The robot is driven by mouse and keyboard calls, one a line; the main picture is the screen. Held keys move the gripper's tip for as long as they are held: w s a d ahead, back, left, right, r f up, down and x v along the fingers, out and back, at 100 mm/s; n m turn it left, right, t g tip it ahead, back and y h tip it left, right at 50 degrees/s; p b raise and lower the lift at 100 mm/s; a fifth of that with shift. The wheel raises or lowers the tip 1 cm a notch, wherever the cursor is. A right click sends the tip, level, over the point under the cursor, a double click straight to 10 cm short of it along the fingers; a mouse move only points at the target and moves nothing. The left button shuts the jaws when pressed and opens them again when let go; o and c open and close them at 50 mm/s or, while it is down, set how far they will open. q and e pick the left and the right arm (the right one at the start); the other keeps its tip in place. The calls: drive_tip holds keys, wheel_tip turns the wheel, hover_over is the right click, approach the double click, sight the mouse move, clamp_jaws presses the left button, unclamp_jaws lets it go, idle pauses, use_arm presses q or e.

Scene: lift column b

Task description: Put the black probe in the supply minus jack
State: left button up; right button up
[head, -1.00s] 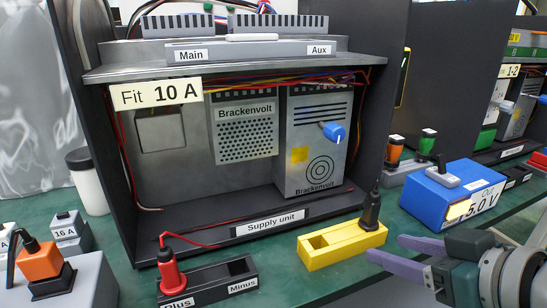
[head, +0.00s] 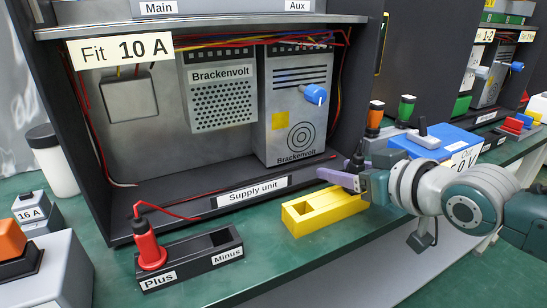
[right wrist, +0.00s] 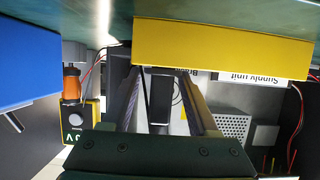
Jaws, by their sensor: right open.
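The black probe (right wrist: 158,95) stands in the right end of the yellow holder (head: 305,218). My right gripper (head: 350,178) is open at the probe, above the holder's right end. In the right wrist view the probe shows between the two fingers of my gripper (right wrist: 163,100), with gaps on both sides. The supply minus jack (head: 222,238) is the empty slot in the black block labelled Plus and Minus, left of the yellow holder. The red probe (head: 149,247) stands upright in the Plus end. My left gripper is out of view.
The Supply unit cabinet (head: 255,190) stands behind the block and holder. A blue box (head: 437,141) stands right of my gripper. The green bench (head: 270,258) is clear in front of the block.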

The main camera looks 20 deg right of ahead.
drive_tip(key=shift+c, duration=0.2)
clamp_jaws()
idle(0.3)
